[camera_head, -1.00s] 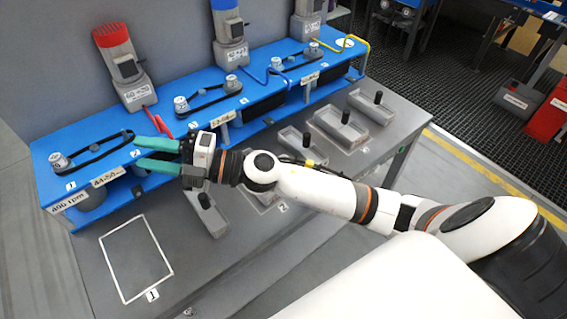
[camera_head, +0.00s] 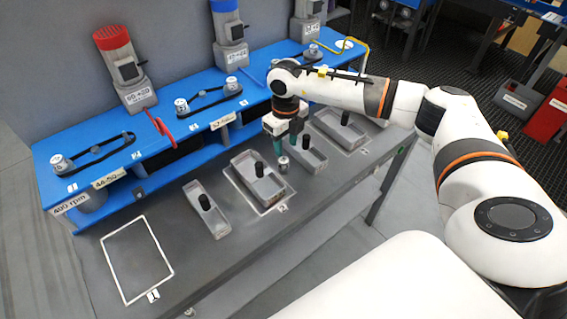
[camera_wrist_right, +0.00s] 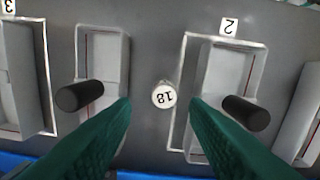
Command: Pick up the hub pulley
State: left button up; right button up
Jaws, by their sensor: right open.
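The hub pulley (camera_head: 283,166) is a small silver cylinder standing on the grey table between two trays. In the right wrist view it shows from above as a round white top (camera_wrist_right: 163,96) marked 18. My right gripper (camera_head: 281,150) points down just above it, with green fingers. In the right wrist view the open gripper (camera_wrist_right: 160,100) has one fingertip on each side of the pulley, with gaps on both sides. Whether the tips reach down to its height I cannot tell. My left gripper is in no view.
A grey tray with a black knob (camera_head: 236,172) stands left of the pulley in outlined area 2, and a similar tray (camera_head: 318,162) stands close on its right. The blue motor bench (camera_head: 130,150) runs behind. The outlined area 1 (camera_head: 125,250) is empty.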

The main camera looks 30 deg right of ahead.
aim_at(284, 160)
jog(key=f, duration=0.2)
jog(key=f+p, duration=0.1)
jog(key=f, duration=0.4)
jog(key=shift+w+a+f, duration=0.15)
jog(key=shift+a+f, duration=0.1)
jog(key=shift+c, duration=0.3)
jog(key=c, duration=0.7)
